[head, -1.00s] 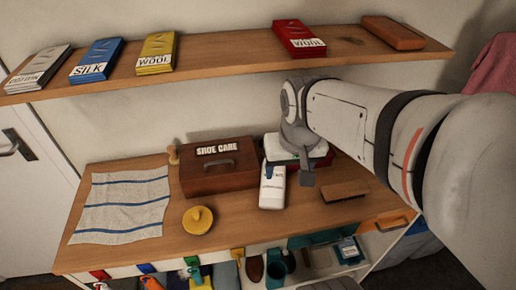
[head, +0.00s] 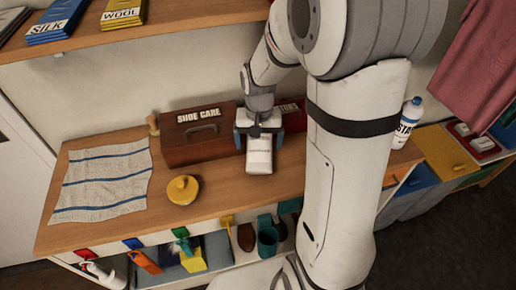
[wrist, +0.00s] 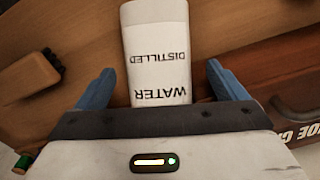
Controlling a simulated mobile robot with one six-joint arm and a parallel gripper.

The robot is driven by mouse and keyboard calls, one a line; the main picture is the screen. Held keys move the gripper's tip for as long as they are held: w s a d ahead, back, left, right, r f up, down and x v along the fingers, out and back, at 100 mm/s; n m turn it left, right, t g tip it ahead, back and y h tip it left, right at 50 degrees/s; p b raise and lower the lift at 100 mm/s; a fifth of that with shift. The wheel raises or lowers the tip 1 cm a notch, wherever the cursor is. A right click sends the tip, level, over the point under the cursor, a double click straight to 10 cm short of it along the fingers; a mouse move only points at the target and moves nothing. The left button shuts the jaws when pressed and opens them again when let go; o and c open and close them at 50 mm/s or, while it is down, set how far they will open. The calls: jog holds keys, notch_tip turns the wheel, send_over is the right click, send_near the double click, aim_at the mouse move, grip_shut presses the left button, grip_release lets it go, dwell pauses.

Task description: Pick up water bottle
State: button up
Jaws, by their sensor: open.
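The water bottle (wrist: 157,50) is white, with dark lettering reading "WATER DISTILLED" in the wrist view. In the wrist view the open fingers of my gripper (wrist: 158,78) flank the bottle with a visible gap on both sides. The bottle's near end is hidden behind the gripper's body.
The brown shoe care box (head: 200,140) is close to the gripper. A yellow round-knobbed object (head: 183,190) and a striped cloth (head: 103,180) lie to the left. A brush (wrist: 28,72) lies on the bottle's other side. The wooden shelf (head: 190,20) overhangs behind. Another white bottle (head: 406,125) stands right.

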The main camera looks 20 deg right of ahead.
aim_at(259, 144)
jog(key=shift+f, duration=1.5)
jog(key=shift+c, duration=0.3)
jog(key=c, duration=1.5)
jog(key=shift+o, duration=0.2)
jog(key=shift+r, duration=0.2)
